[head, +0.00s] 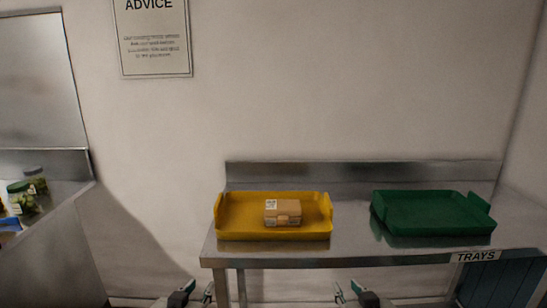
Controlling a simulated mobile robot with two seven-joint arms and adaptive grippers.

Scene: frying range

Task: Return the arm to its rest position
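My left gripper (199,288) shows at the bottom edge of the head view, left of centre, in front of the steel table's left leg. My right gripper (347,288) shows at the bottom edge, right of centre, below the table's front edge. Both have their fingertips apart with nothing between them. Only the gripper ends show; the rest of both arms is out of view.
A steel table (350,257) carries a yellow tray (232,230) with a brown box (283,219) in it, and an empty green tray (432,231) on the right. A steel counter (50,235) with jars (22,197) stands at the left.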

